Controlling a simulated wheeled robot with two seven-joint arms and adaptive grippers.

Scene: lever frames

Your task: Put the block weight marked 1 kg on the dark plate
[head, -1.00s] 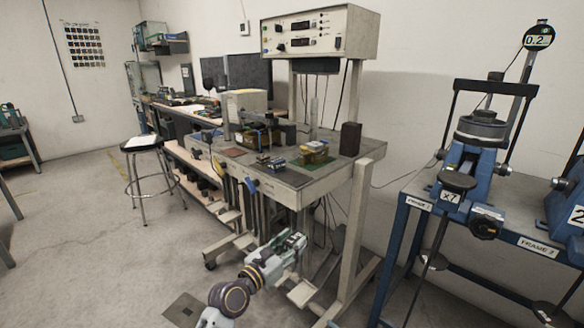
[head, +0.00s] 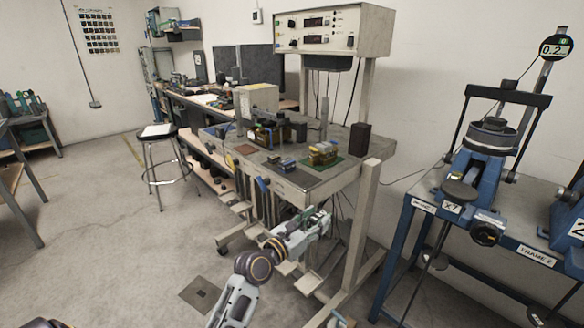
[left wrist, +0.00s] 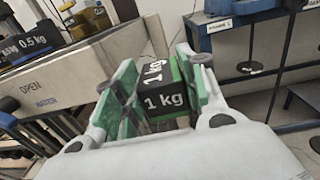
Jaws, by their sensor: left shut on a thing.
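The black block weight with a green edge, marked 1 kg (left wrist: 164,98), sits between the green finger pads of my left gripper (left wrist: 150,98) in the left wrist view. My left gripper is shut on it, and its label is readable on two faces. In the head view my left gripper (head: 320,220) is in front of the grey bench's front edge, below the top; the block is too small to make out there. A round dark plate (head: 459,191) is on the blue lever frame at right, above the X7 label.
The grey bench (head: 300,183) carries several weights, among them a 0.5 kg block (left wrist: 30,42). Its upright post (head: 362,215) stands between my left gripper and the blue frame (head: 402,245). A stool (head: 158,132) stands at left on open floor.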

